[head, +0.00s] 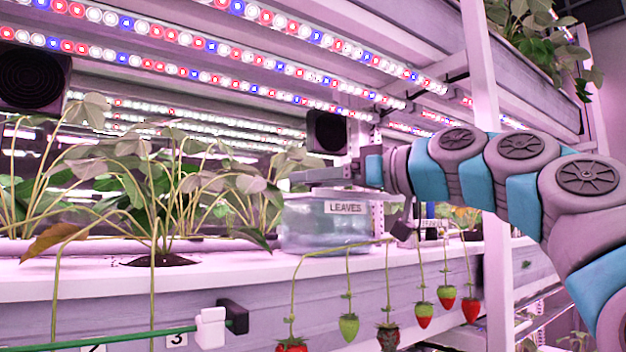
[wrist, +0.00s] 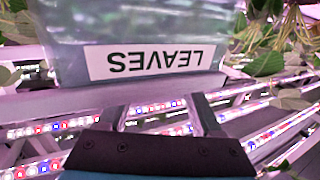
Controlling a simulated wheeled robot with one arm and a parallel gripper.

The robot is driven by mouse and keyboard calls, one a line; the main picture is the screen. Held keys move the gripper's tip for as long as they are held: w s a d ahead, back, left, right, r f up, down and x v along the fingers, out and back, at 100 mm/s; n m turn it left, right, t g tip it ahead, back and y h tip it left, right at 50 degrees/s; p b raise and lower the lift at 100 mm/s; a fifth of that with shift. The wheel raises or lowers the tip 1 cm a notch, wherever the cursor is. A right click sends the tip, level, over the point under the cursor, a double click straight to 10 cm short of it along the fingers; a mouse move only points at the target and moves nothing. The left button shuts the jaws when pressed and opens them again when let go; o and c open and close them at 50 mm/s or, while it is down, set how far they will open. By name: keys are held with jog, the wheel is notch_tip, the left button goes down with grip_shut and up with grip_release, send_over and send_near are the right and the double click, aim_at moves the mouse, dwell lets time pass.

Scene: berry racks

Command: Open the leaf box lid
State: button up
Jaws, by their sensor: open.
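The leaf box (head: 310,238) is a clear, bluish container with a white LEAVES label (head: 346,207), standing on the white shelf in the middle of the head view. In the wrist view the box (wrist: 75,28) fills the top, and its label (wrist: 155,61) reads upside down. My gripper (head: 300,180) is at the top of the box in the head view, its fingers pointing left. In the wrist view my gripper (wrist: 162,103) shows two separated fingers with nothing between them.
A strawberry plant (head: 160,190) stands left of the box, its leaves close to it. Several berries, such as a red one (head: 471,309), hang in front of the shelf (head: 230,272). A white post (head: 485,150) stands behind my arm. Lamp strips run overhead.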

jog(key=shift+w+a, duration=0.2)
jog(key=shift+a, duration=0.15)
jog(key=shift+c, duration=0.2)
grip_shut()
dwell(1.0)
